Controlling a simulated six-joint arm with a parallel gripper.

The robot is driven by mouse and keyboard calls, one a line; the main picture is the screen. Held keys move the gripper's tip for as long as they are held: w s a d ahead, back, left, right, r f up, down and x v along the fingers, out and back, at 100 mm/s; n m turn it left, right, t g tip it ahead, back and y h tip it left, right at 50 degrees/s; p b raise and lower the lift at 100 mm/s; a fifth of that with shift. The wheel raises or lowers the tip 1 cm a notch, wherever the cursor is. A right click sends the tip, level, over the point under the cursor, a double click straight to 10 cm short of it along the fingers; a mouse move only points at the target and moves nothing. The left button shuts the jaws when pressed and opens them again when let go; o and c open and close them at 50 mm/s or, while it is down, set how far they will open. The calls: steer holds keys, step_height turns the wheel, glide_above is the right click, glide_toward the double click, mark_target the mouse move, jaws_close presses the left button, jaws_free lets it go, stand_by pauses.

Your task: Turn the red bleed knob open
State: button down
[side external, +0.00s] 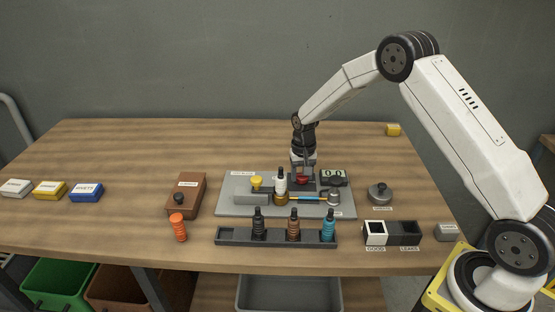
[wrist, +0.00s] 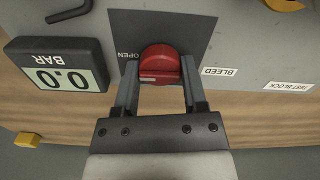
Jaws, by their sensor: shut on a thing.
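The red bleed knob (wrist: 159,63) sits on a dark square plate (wrist: 190,32) on the grey test block. In the wrist view its pale marker line runs across the picture, towards the OPEN label (wrist: 131,56); the BLEED label (wrist: 219,71) is to the right. My gripper (wrist: 160,72) has a finger on each side of the knob and is shut on it. In the side view the knob (side external: 302,179) shows just under my gripper (side external: 302,172). The gauge (wrist: 58,65) reads 0.0 BAR.
GOOD and LEAKS bins (side external: 392,233) are at right. The table's left back is clear.

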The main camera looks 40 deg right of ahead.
mark_target(303, 179)
stand_by(0.4)
steer(key=shift+c, duration=0.7)
jaws_free()
steer(key=shift+r, duration=0.1)
steer(key=shift+r, duration=3.85)
steer(key=shift+s+a+r, duration=0.3)
steer(key=shift+s+a, duration=0.1)
steer(key=shift+s, duration=0.1)
steer(key=s+a+r+n+t, duration=0.1)
steer(key=s+a+n, duration=0.2)
steer(key=s, duration=0.8)
steer(key=s+a+r+n+t, duration=0.1)
steer(key=s+a+n, duration=0.2)
steer(key=s, duration=0.8)
steer(key=shift+a+r+n+t, duration=0.2)
steer(key=shift+a+n+t, duration=0.1)
steer(key=shift+a, duration=0.9)
